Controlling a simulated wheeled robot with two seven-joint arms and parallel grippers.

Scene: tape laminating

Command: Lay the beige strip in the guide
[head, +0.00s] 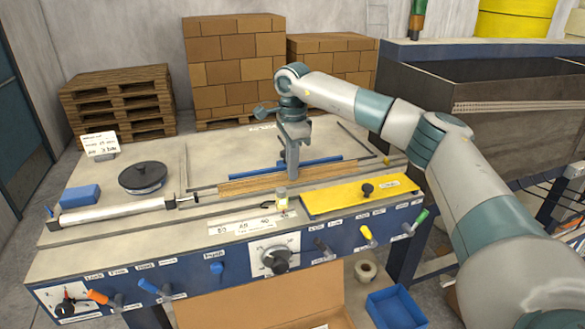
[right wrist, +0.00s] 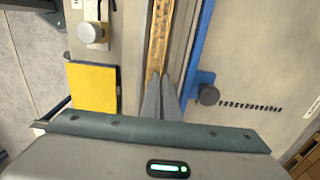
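The beige strip (head: 250,186) is a long, narrow, wood-coloured piece lying lengthwise along the middle of the bench, in front of a blue rail (head: 315,167). In the right wrist view the strip (right wrist: 161,35) runs from the top edge down to my fingertips, beside the blue rail (right wrist: 200,45). My right gripper (head: 293,176) points down at the strip's middle. In the right wrist view its fingers (right wrist: 161,80) are close together at the strip and look shut on it; they hide the strip beyond. I cannot tell how it sits in the guide. My left gripper is out of view.
A yellow plate (head: 350,196) with a black knob lies front right of the strip. A white roller (head: 115,210), a black disc (head: 142,177) and a blue block (head: 80,195) are at left. The bench behind is mostly clear.

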